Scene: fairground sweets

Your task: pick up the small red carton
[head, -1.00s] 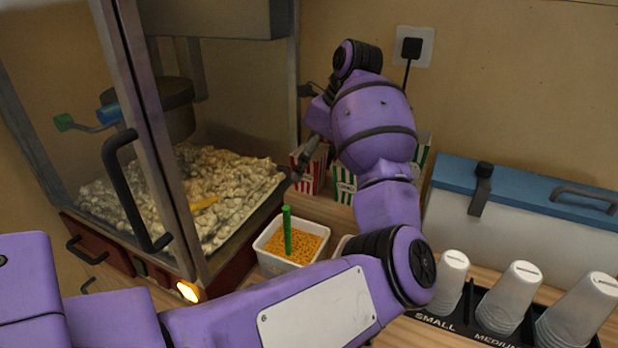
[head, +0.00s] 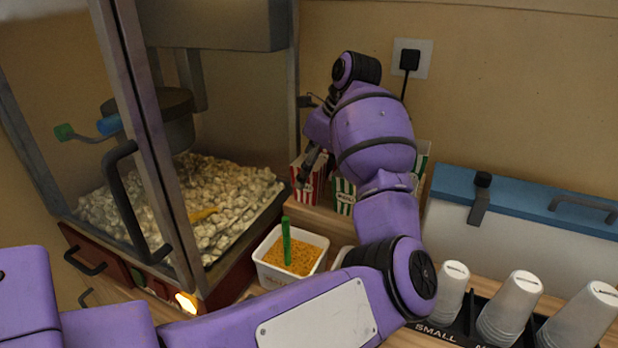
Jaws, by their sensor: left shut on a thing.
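My wrist hides much of the gripper and part of the carton's top. A green-and-white striped carton (head: 344,196) stands close on its right, partly hidden by my arm. My right gripper does not show.
A glass-fronted popcorn machine (head: 150,150) fills the left. A white tub (head: 268,272) of yellow kernels with a green-handled scoop stands in front of the cartons. Another green striped carton (head: 422,160) shows behind my arm. A blue-lidded cooler (head: 520,240) and a cup rack (head: 465,333) are at right.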

